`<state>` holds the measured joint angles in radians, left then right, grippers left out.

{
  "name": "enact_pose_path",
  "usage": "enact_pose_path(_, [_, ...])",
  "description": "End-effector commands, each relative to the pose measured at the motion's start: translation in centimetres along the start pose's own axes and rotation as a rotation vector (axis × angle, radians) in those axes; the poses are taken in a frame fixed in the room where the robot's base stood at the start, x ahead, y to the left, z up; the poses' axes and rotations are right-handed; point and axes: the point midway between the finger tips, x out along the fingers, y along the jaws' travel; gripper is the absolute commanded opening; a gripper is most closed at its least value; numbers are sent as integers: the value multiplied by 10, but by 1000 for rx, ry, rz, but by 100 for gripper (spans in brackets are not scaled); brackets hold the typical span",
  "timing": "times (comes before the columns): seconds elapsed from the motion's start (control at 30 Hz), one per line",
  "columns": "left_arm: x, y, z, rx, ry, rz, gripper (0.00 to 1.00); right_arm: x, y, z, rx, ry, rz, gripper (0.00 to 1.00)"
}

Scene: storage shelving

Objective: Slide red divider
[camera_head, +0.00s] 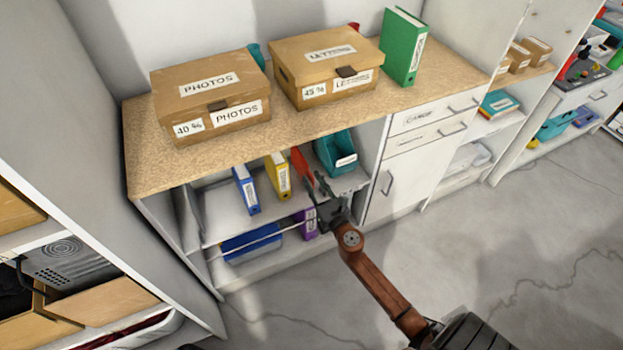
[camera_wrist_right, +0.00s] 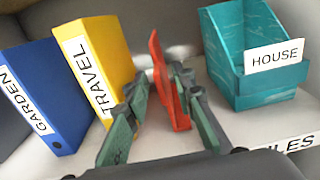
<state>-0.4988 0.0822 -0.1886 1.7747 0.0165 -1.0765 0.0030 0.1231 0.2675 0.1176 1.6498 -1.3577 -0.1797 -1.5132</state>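The red divider (camera_head: 299,161) stands upright on the middle shelf of the open cabinet, between the yellow TRAVEL binder and the teal HOUSE bin. In the wrist view the red divider (camera_wrist_right: 157,66) shows ahead of my right gripper (camera_wrist_right: 160,80), between its green-padded fingers. The right finger overlaps the divider's right edge in the picture; I cannot tell if they touch. A gap shows between the left finger and the divider. In the head view my right gripper (camera_head: 315,184) is at the shelf front, open. My left gripper is not in view.
The yellow binder (camera_wrist_right: 96,62) and blue GARDEN binder (camera_wrist_right: 42,95) stand left of the divider. The teal bin (camera_wrist_right: 262,85) stands to its right. A purple binder (camera_head: 307,223) and blue bin (camera_head: 250,245) are below. Cardboard boxes stand on the countertop (camera_head: 145,170).

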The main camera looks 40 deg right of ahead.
Motion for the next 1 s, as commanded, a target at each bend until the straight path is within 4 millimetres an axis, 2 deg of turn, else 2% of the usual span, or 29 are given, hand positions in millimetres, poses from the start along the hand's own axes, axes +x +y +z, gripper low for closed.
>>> enact_pose_path(0.13, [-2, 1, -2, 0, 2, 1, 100, 9, 0, -1, 0, 1, 0, 23])
enact_pose_path(0.4, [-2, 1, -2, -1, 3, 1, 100, 10, 0, 0, 1, 1, 0, 23])
enact_pose_path(0.73, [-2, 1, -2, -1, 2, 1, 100, 10, 0, -1, 2, 1, 0, 0])
enact_pose_path(1.0, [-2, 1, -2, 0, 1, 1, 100, 10, 0, -1, 2, 1, -1, 0])
